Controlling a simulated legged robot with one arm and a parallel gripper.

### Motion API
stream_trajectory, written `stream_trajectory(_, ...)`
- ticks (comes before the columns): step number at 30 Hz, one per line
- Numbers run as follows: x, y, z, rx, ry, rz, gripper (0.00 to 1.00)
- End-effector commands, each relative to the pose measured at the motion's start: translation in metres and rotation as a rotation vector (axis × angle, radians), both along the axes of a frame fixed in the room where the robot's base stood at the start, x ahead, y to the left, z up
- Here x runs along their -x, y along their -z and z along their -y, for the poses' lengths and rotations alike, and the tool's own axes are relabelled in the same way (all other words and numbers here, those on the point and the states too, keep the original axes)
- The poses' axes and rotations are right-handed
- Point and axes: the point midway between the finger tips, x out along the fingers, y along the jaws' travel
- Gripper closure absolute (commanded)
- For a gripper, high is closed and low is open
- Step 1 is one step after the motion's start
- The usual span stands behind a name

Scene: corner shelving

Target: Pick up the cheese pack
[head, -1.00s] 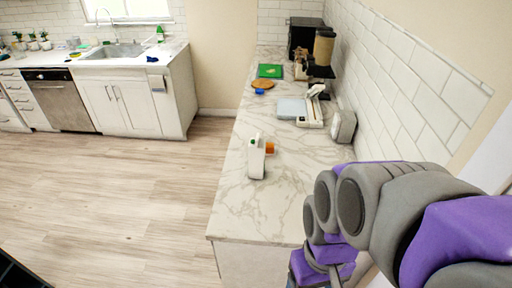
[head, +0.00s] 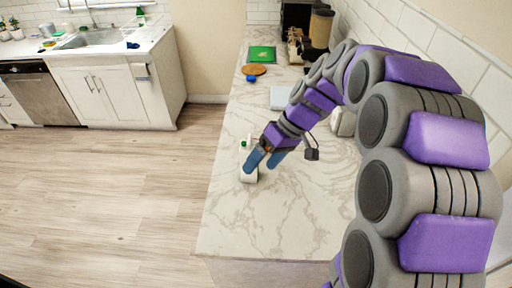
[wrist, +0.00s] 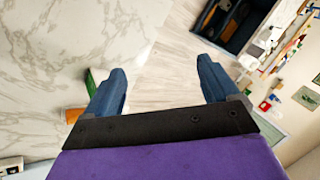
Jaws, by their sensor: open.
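My gripper (head: 261,167) is open above the near part of the marble counter, and its two blue fingers also show in the wrist view (wrist: 160,72). In the wrist view, a small orange item (wrist: 74,116) and a green piece (wrist: 90,82) lie just outside the left finger. The orange item may be the cheese pack, but no label is readable. Nothing shows between the fingers.
The marble counter (head: 270,220) is clear at its near end. Farther back are a round brown board (head: 254,69), a blue item (head: 251,79), a green board (head: 261,54) and a pale flat scale (head: 282,97). A tiled wall (head: 455,60) borders the right side.

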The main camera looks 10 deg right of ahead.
Motion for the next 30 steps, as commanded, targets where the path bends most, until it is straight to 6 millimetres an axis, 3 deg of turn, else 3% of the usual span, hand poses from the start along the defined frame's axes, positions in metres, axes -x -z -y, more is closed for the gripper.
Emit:
stream_trajectory(3, -0.033, 0.008, 0.003, -0.057, -0.029, 0.049, 0.11)
stream_trajectory(11, -0.096, 0.024, 0.02, -0.175, -0.09, 0.18, 0.11)
stream_trajectory(21, -0.171, 0.055, 0.067, -0.287, -0.154, 0.391, 0.11)
stream_trajectory(30, -0.222, 0.094, 0.113, -0.336, -0.209, 0.594, 0.11)
